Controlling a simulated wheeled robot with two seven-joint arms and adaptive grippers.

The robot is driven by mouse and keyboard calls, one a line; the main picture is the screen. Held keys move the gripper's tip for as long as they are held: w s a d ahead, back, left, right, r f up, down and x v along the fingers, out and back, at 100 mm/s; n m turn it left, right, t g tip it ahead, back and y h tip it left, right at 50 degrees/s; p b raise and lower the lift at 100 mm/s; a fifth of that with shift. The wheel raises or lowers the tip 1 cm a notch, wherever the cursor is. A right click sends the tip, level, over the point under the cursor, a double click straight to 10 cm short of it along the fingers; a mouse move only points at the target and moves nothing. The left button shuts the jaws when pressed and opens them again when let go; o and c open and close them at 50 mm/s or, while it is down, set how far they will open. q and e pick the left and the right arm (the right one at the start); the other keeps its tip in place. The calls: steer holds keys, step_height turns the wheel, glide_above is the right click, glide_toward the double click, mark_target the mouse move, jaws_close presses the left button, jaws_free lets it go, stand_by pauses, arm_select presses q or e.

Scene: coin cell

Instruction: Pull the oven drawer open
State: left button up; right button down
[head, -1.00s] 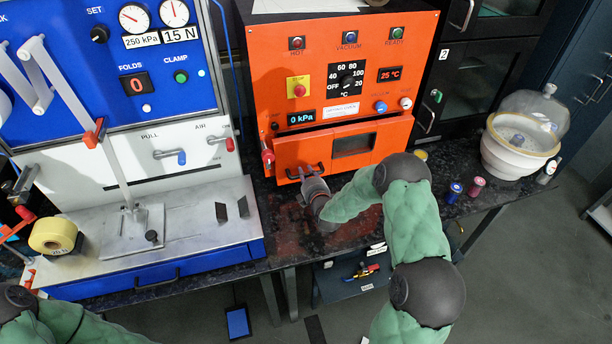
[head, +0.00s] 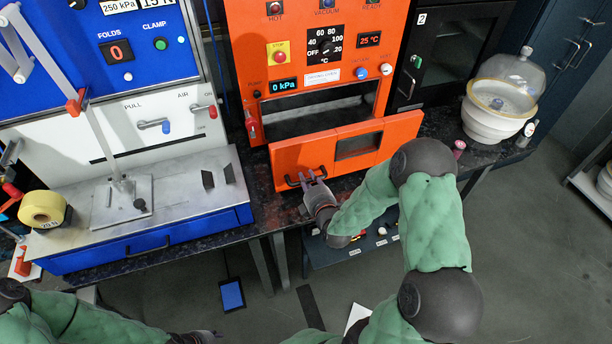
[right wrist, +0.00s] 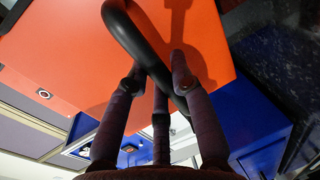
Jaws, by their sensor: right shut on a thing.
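The orange oven drawer (head: 290,158) has its front standing out from the oven body, with a dark opening above and behind it. Its black curved handle (head: 293,184) is low on the left side of the front. My right gripper (head: 311,178) is at this handle with its fingers shut on it. In the right wrist view the handle (right wrist: 135,40) passes between the fingers (right wrist: 160,85), close to the orange panel. Of my left arm, a dark end part shows at the bottom edge of the head view; its fingers cannot be made out.
The orange oven body (head: 262,70) stands behind the drawer. A blue and white press (head: 85,140) with a metal plate is to the left. A white bowl with a clear dome (head: 490,122) stands at the right.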

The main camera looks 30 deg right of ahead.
steer(key=shift+s+f, duration=0.1)
steer(key=shift+f, duration=0.05)
steer(key=c, duration=1.1)
jaws_free()
steer(key=shift+o, duration=0.2)
steer(key=v, duration=1.2)
